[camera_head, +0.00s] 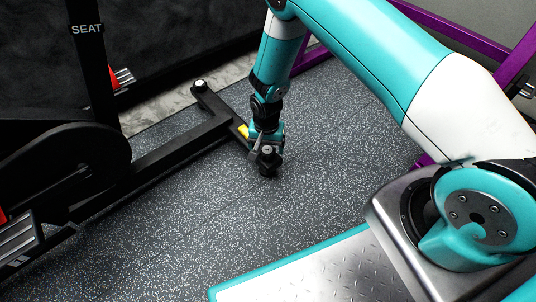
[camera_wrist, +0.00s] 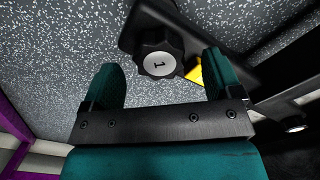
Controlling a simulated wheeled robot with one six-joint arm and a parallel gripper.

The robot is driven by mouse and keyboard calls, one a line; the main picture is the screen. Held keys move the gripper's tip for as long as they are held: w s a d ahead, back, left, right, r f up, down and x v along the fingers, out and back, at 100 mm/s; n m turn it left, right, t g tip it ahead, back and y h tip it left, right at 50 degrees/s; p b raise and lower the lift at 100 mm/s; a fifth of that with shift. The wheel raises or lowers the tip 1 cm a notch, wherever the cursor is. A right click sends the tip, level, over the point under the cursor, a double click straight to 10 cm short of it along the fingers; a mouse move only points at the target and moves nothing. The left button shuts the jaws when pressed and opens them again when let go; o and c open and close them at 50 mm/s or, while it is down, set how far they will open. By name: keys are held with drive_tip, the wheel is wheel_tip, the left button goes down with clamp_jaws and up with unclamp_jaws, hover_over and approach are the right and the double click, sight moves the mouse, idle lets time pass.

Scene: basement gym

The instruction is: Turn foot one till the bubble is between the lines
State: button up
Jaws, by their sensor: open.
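The black lobed knob marked 1 (camera_wrist: 158,52), foot one, sits at the end of a black bar in the wrist view. My gripper (camera_wrist: 160,66) is open, with one teal finger on each side of the knob and visible gaps between. In the head view my gripper (camera_head: 264,137) points down at the near end of the bike's cross bar (camera_head: 215,105), hiding much of the knob there. A yellow piece (camera_wrist: 194,72) shows beside the knob, partly behind the right finger; it also shows in the head view (camera_head: 243,131). I cannot make out a bubble or lines.
A black exercise bike frame (camera_head: 150,160) with pedals stands on the left. Another foot (camera_head: 200,86) is at the cross bar's far end. Purple frame bars (camera_head: 455,31) stand at the right. The speckled floor (camera_head: 200,220) in front is clear.

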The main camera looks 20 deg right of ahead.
drive_tip(key=shift+f+b, duration=0.35)
drive_tip(key=shift+f, duration=0.7)
drive_tip(key=c, duration=0.9)
drive_tip(key=shift+d, duration=0.15)
drive_tip(key=shift+r+n+p, duration=0.1)
drive_tip(key=shift+n+p, duration=0.2)
drive_tip(key=shift+p, duration=0.1)
drive_tip(key=shift+p, duration=0.3)
drive_tip(key=n+p, duration=0.2)
drive_tip(key=n, duration=0.1)
drive_tip(key=shift+r+p, duration=0.1)
drive_tip(key=shift+p, duration=0.2)
drive_tip(key=shift+f+n+p, duration=0.2)
drive_tip(key=shift+n+p, duration=1)
drive_tip(key=shift+n, duration=1.1)
